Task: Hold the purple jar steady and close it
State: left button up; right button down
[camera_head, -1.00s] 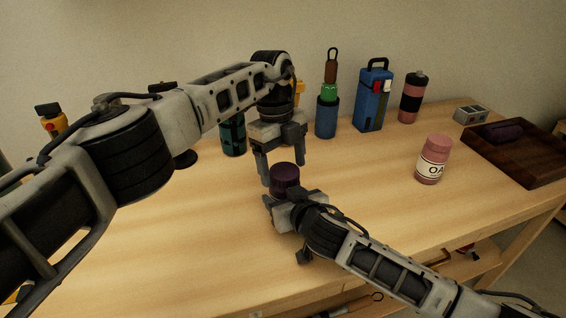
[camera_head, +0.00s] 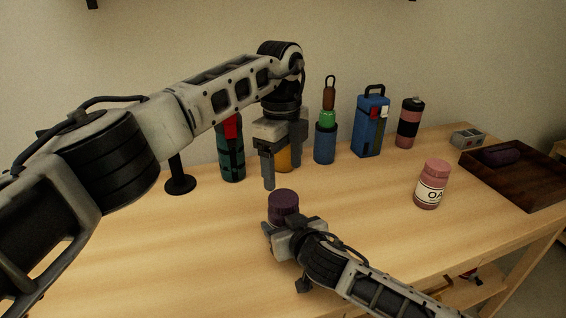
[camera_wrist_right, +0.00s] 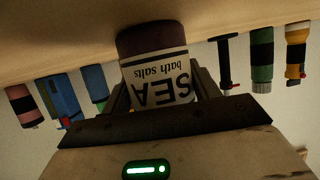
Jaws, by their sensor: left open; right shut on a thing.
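The purple jar (camera_head: 283,208) stands upright near the middle of the table, its dark purple round top uncovered. In the right wrist view the jar (camera_wrist_right: 150,45) appears upside down, with a white "SEA bath salts" label. My right gripper (camera_head: 285,230) is shut on the jar from the front; its fingers flank the label in the wrist view. My left gripper (camera_head: 284,170) is open and empty, pointing down, above and behind the jar's top, apart from it. I cannot tell whether the top is a fully closed lid.
A pink jar (camera_head: 432,184) and brown tray (camera_head: 515,178) are to the right. The left tabletop is mostly clear.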

aim_at(283, 198)
pick_arm(q)
jog(key=shift+r+n, duration=0.55)
jog(key=shift+n, duration=0.05)
jog(key=shift+f, duration=4.05)
jog(key=c, duration=1)
